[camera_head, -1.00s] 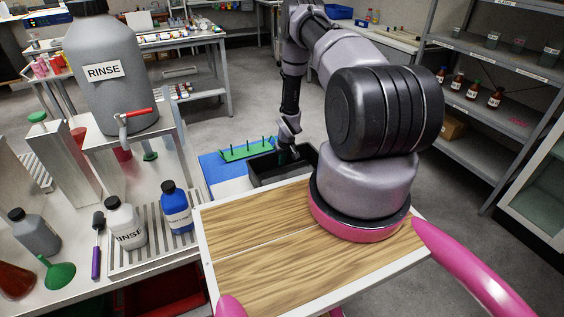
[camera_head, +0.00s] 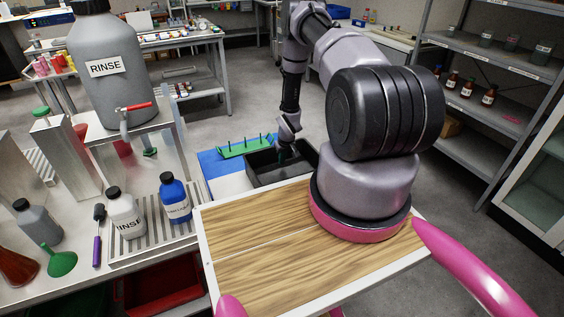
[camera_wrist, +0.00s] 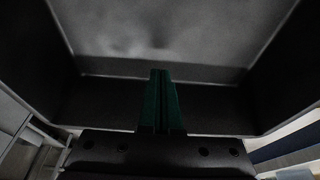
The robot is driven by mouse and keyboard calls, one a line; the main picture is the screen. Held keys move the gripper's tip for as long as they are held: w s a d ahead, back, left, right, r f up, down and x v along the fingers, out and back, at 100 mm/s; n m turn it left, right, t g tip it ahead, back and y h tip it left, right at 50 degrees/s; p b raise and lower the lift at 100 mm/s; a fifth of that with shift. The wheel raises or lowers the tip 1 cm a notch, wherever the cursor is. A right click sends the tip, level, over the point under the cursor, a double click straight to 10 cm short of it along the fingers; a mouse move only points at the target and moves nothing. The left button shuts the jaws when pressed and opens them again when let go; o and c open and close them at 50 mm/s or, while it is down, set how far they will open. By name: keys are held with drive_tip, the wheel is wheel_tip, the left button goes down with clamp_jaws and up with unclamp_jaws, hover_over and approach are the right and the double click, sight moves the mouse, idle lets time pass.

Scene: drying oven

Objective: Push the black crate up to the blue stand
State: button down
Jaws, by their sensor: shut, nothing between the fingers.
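The black crate (camera_head: 262,178) lies open-topped beyond the wooden board, partly hidden by it and my arm. The blue stand (camera_head: 212,166) is just left of the crate, with a green pegged rack (camera_head: 245,148) on it. I cannot tell whether crate and stand touch. My gripper (camera_head: 282,157) points down inside the crate, its fingers shut and empty. In the wrist view its dark green fingers (camera_wrist: 161,100) are together, with the crate's dark wall (camera_wrist: 225,108) around them. Whether the fingertips touch a wall is unclear.
A wooden-topped surface (camera_head: 260,260) is in front. The left bench holds a large grey RINSE container (camera_head: 105,85), a white bottle (camera_head: 125,215) and a blue bottle (camera_head: 175,200). Shelving (camera_head: 480,100) stands at the right. Open floor lies behind the crate.

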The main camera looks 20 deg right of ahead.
drive_tip(key=s+a+r+m+t, duration=0.1)
drive_tip(key=s+a+r, duration=0.1)
drive_tip(key=r, duration=2.2)
drive_tip(key=s+a+r+m+t, duration=0.1)
drive_tip(key=s+a+r, duration=0.15)
drive_tip(key=r, duration=2.15)
drive_tip(key=s+a+r+m, duration=0.1)
drive_tip(key=s+a+r, duration=0.2)
drive_tip(key=s+r, duration=0.3)
drive_tip(key=s+a+r+t+y, duration=0.1)
drive_tip(key=s+a+r, duration=0.1)
drive_tip(key=s+r, duration=0.5)
drive_tip(key=s+a+r+m, duration=0.1)
drive_tip(key=s+a+r, duration=0.2)
drive_tip(key=s, duration=1.2)
wheel_tip(320, 180, up, 4)
drive_tip(key=shift+a+f+m+t+y, duration=0.1)
drive_tip(key=shift+a+m+t+y, duration=0.2)
drive_tip(key=shift+a+t+y, duration=0.1)
drive_tip(key=shift+s, duration=0.1)
